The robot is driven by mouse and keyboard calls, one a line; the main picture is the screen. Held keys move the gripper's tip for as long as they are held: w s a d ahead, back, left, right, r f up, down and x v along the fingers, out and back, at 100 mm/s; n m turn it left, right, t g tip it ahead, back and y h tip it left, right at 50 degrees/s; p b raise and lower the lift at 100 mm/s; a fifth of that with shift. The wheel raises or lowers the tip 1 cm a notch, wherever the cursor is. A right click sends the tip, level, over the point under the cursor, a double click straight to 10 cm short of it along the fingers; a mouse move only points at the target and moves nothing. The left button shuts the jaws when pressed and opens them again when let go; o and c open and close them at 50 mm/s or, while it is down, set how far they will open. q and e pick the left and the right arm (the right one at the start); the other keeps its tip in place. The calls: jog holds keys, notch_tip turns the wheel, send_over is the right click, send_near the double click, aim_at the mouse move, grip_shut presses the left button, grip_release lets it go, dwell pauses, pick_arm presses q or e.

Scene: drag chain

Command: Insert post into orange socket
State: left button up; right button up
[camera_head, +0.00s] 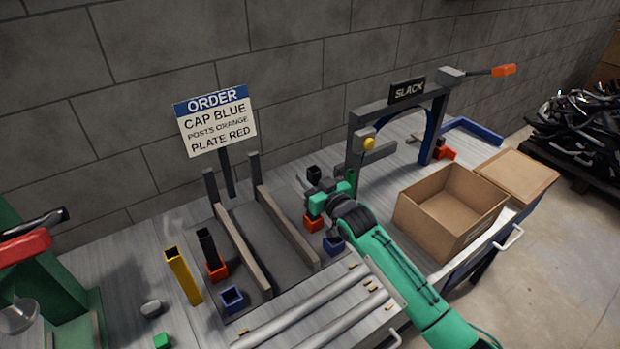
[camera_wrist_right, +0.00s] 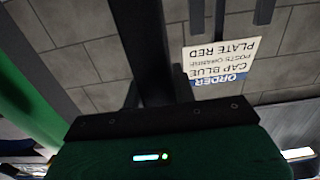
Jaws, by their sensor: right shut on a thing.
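My right gripper (camera_head: 318,198) is at the middle of the bench, shut on a black post (camera_head: 314,173) whose top shows just above the fingers. An orange socket (camera_head: 313,223) stands directly below the gripper. The gripper hides the post's lower end, so I cannot tell whether it is in the socket. In the right wrist view a dark upright bar (camera_wrist_right: 150,50), seemingly the post, rises close to the camera. Another black post (camera_head: 207,247) stands upright in a second orange socket (camera_head: 217,271) on the left. My left gripper is not in view.
Blue sockets (camera_head: 334,246) (camera_head: 232,299) stand near both orange ones. Two rails (camera_head: 287,225) run between them. A yellow post (camera_head: 183,277) is at left. An order sign (camera_head: 216,120) stands behind. A grey frame (camera_head: 440,125) and an open cardboard box (camera_head: 450,212) are right.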

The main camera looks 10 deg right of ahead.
jog(key=shift+p, duration=0.3)
dwell(0.5)
jog(key=shift+f+b, duration=0.75)
jog(key=shift+f, duration=0.5)
jog(key=o, duration=1.1)
notch_tip(320, 180, up, 20)
jog(key=shift+f+b, duration=0.1)
jog(key=shift+b, duration=0.9)
